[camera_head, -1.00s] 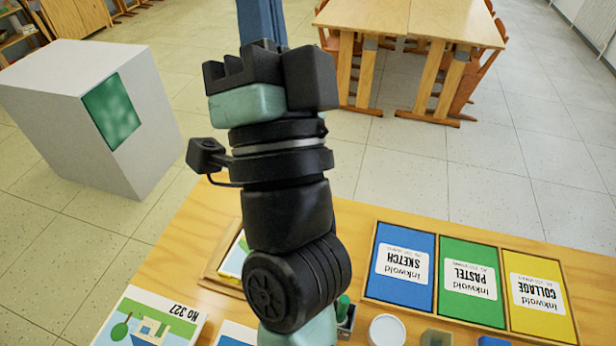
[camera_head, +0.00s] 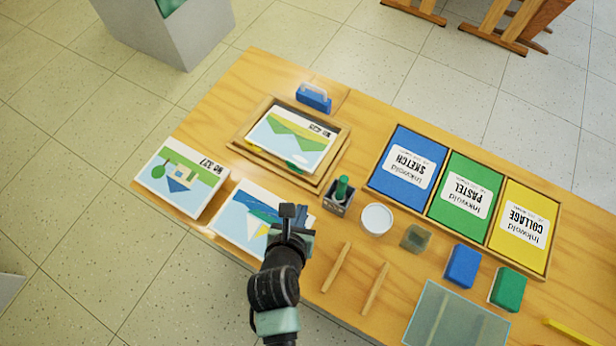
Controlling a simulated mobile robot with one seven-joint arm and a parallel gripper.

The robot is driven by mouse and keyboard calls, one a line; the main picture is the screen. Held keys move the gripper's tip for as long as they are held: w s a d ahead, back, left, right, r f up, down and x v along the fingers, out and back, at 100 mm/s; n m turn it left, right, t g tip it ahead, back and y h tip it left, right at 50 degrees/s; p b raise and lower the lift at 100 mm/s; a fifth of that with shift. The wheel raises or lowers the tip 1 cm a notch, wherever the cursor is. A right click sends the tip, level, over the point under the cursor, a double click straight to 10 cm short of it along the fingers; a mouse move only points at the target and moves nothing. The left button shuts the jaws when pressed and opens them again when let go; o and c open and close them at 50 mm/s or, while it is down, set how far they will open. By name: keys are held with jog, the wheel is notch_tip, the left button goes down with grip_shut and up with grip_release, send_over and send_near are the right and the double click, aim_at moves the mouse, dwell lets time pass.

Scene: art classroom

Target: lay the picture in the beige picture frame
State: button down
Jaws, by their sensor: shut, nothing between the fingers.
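The beige picture frame (camera_head: 238,141) lies on the table, left of the middle. A picture of green hills (camera_head: 291,139), with a number on its white margin, lies within the frame's outline. A strip of green and yellow shows below its near edge. I cannot tell whether this picture is fully seated or flat. My gripper (camera_head: 287,211) is shut and empty, above the sailboat picture's right side and apart from the frame. It hides part of that picture.
A small holder with a green item (camera_head: 339,196), a white round dish (camera_head: 376,219) and two wooden sticks (camera_head: 337,267) are to the right. A tray (camera_head: 427,211) holds blue, green and yellow packs.

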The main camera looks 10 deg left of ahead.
jog(key=shift+s+a+f, duration=0.1)
jog(key=shift+s+f, duration=0.2)
jog(key=shift+f, duration=0.15)
jog(key=shift+w+f, duration=0.25)
jog(key=b+x, duration=0.1)
jog(key=x, duration=0.7)
jog(key=shift+w+f, duration=0.1)
jog(key=shift+f, duration=0.05)
jog(key=w, duration=0.3)
jog(key=shift+w+f, duration=0.1)
jog(key=shift+f, duration=0.15)
jog(key=shift+w, duration=0.65)
